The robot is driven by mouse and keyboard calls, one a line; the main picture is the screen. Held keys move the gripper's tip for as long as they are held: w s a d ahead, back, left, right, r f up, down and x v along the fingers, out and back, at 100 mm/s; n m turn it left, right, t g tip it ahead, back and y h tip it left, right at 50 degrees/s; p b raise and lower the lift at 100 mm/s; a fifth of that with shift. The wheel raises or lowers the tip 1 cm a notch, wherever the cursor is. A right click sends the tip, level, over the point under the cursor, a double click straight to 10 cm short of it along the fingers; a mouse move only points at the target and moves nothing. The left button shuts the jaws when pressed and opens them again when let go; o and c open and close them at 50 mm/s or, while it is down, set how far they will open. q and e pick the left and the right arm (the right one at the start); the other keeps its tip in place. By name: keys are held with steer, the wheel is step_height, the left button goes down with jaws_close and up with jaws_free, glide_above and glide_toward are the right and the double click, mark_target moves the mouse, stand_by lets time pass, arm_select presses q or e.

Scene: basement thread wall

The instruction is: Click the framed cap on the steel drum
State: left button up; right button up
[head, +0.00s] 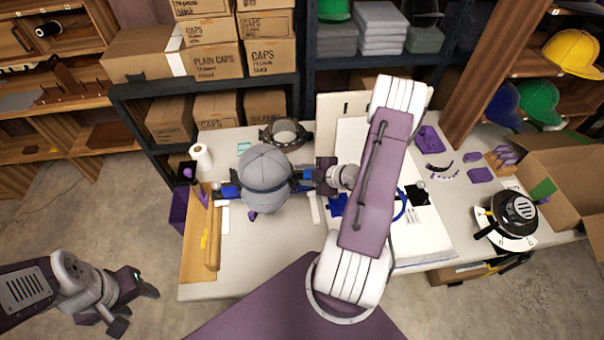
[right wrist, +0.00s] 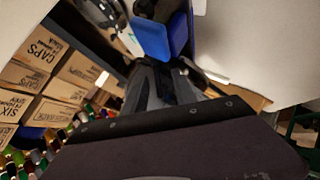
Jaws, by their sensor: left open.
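The grey cap (head: 264,172) is on the worktable, crown facing up, in the head view. Blue pieces (head: 230,190) show at its left side and also at its right, by my right gripper. A round dark steel ring-shaped piece (head: 285,134), perhaps the drum, stands just behind the cap. My right gripper (head: 304,181) is at the cap's right side; whether its jaws hold anything is unclear. Blue pads (right wrist: 152,38) show beyond its dark parts in the right wrist view. My left gripper (head: 136,306) is open and empty, off the table's left front corner.
The worktable (head: 245,255) has clear room in front of the cap. A wooden rack (head: 199,240) lines its left end. A black domed device (head: 513,212) and open carton (head: 560,170) are at right. Shelves with boxes (head: 217,62) stand behind. My right arm crosses the middle.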

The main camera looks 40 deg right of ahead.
steer(key=p+v, duration=0.1)
steer(key=v, duration=0.8)
steer(key=s+a+r+m+g+h, duration=0.2)
steer(key=a+m+g, duration=0.2)
steer(key=a+m, duration=0.3)
steer(key=s+a+r+m+g+h, duration=0.1)
steer(key=a+m+g, duration=0.4)
steer(key=a, duration=0.7)
step_height(320, 180, up, 2)
steer(key=shift+s+r+m+h, duration=0.2)
steer(key=shift+s+m+h, duration=0.2)
steer(key=shift+s+m, duration=0.55)
